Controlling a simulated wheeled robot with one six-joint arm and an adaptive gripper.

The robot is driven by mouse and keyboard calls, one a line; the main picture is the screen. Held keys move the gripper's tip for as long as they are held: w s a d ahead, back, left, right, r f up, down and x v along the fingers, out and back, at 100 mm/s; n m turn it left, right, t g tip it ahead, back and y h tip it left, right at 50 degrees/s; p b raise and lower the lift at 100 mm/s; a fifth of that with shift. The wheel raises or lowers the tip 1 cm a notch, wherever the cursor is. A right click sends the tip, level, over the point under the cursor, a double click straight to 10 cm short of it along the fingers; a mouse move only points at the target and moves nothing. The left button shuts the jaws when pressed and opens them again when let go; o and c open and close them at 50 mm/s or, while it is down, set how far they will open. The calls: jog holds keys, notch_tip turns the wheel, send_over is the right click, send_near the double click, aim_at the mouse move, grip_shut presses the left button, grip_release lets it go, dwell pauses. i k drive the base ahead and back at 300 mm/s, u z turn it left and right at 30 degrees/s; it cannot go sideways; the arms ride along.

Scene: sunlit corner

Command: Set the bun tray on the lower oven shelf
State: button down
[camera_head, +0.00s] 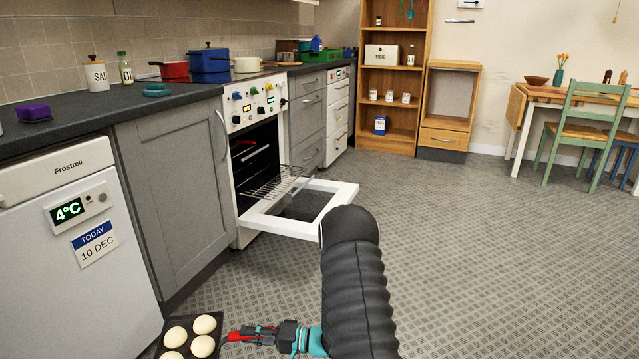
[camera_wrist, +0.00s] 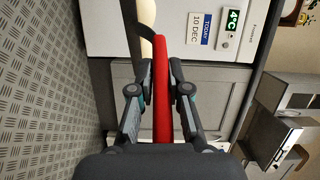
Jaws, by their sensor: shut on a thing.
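The bun tray (camera_head: 160,347) is dark with pale round buns (camera_head: 205,324) on it, partly cut off at the lower left of the head view. My gripper (camera_head: 257,333) is shut on its red handle (camera_head: 240,336), at the tray's right side. In the wrist view, the red handle (camera_wrist: 163,115) runs between the fingers of my gripper (camera_wrist: 160,78). The white oven (camera_head: 241,125) stands beyond, with its door (camera_head: 277,226) folded down open. A wire shelf (camera_head: 272,188) sticks out low over the door. A red-edged item (camera_head: 254,152) shows higher inside; the dark interior hides details.
The white fridge (camera_head: 75,200) and a grey cupboard (camera_head: 175,190) line the left, close to the tray. The open door juts into the room. The patterned floor (camera_head: 450,230) to the right is clear. Pots (camera_head: 208,62) stand on top of the hob.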

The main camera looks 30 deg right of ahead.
aim_at(278, 180)
jog(key=u, duration=0.2)
jog(key=k, duration=0.15)
jog(key=z, duration=1.5)
jog(key=i, duration=0.85)
jog(key=u, duration=0.5)
jog(key=i, duration=0.75)
jog(key=u, duration=0.7)
